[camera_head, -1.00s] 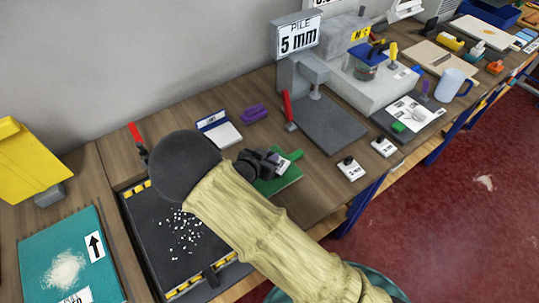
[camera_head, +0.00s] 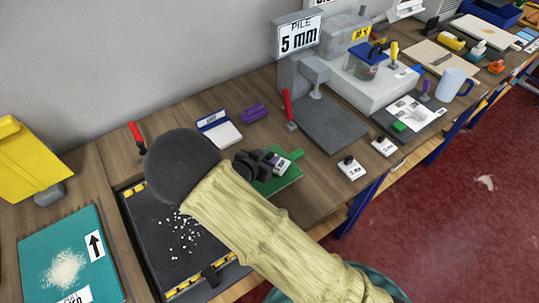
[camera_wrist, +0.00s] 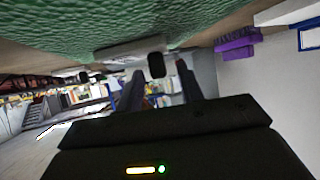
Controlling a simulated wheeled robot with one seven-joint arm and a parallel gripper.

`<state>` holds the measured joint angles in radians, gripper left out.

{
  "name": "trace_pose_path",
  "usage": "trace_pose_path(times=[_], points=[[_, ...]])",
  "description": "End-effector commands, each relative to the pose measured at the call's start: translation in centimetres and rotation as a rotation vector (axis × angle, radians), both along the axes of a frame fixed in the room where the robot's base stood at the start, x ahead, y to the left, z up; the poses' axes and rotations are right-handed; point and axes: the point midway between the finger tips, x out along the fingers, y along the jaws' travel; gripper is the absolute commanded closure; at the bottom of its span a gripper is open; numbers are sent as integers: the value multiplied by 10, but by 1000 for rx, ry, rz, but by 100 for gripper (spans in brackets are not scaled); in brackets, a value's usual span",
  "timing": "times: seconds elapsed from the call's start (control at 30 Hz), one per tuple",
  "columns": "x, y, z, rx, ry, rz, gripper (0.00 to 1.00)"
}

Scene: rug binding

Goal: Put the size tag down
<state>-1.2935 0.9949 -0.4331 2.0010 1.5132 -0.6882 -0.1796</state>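The size tag, a small pale plate (camera_head: 281,164) with a black knob, lies on the green mat (camera_head: 284,183) in the head view, partly hidden behind my gripper (camera_head: 262,164). In the wrist view the tag (camera_wrist: 120,51) lies flat against the textured green surface (camera_wrist: 70,30), with its black knob (camera_wrist: 157,66) toward my fingers. My gripper (camera_wrist: 162,72) has its two fingers apart, with the knob in front of the gap and space visible beside it.
Two similar white tags with black knobs (camera_head: 351,168) (camera_head: 384,146) sit near the front edge. A purple clip (camera_head: 254,113), a blue-and-white box (camera_head: 220,130) and a red-handled press (camera_head: 289,108) stand behind. A dark tray (camera_head: 180,240) lies under my arm.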

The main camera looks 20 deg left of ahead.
Motion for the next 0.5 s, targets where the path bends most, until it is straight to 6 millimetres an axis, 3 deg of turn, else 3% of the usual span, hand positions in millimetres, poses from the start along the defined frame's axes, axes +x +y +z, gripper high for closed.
trace_pose_path(times=[0.5], points=[[-78,26,45,2,-1,1,62]])
